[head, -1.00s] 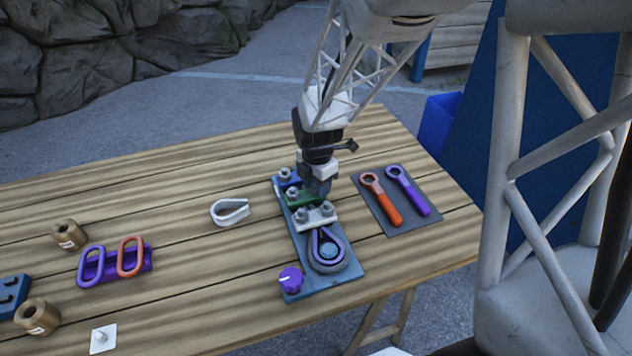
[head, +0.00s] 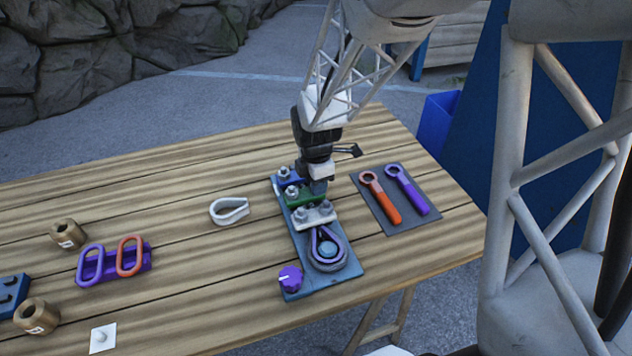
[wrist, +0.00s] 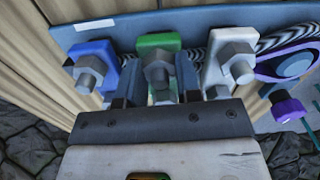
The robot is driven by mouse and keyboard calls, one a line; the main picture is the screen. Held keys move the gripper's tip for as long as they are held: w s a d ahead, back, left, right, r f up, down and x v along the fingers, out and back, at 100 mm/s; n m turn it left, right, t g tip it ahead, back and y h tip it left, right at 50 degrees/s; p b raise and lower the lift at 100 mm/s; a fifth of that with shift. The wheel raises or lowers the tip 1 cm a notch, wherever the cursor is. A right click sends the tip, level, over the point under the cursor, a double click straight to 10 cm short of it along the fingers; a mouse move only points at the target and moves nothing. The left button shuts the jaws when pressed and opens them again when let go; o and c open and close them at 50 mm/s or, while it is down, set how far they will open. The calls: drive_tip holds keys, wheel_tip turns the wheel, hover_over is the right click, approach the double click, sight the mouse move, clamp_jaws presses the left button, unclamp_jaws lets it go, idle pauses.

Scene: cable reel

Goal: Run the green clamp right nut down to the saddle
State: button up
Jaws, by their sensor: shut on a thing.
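The green clamp (head: 305,199) sits on the blue base plate (head: 334,286), between the blue clamp and the white clamp. My gripper (head: 319,186) points down at its right end and hides the right nut in the head view. The left nut (head: 292,191) of the green clamp shows clear of the jaws. In the wrist view the green clamp (wrist: 158,41) is at the top middle. My gripper (wrist: 160,77) has one finger on each side of the green clamp's right nut (wrist: 157,72) and is shut on it. The gap under the nut is not clear.
The blue clamp (wrist: 97,47) and white clamp (wrist: 217,48) stand close on both sides of my fingers. A purple knob (head: 290,279) is on the plate's near corner. Orange (head: 381,200) and purple (head: 407,190) wrenches lie on a dark mat to the right. A white thimble (head: 229,211) lies left.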

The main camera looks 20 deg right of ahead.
drive_tip(key=m, duration=0.9)
drive_tip(key=shift+m, duration=0.4)
drive_tip(key=m, duration=0.5)
drive_tip(key=shift+r+m, duration=0.1)
drive_tip(key=shift+m, duration=0.2)
drive_tip(key=m, duration=0.5)
drive_tip(key=shift+w, duration=0.1)
drive_tip(key=o, duration=0.9)
drive_tip(key=shift+r, duration=3.85)
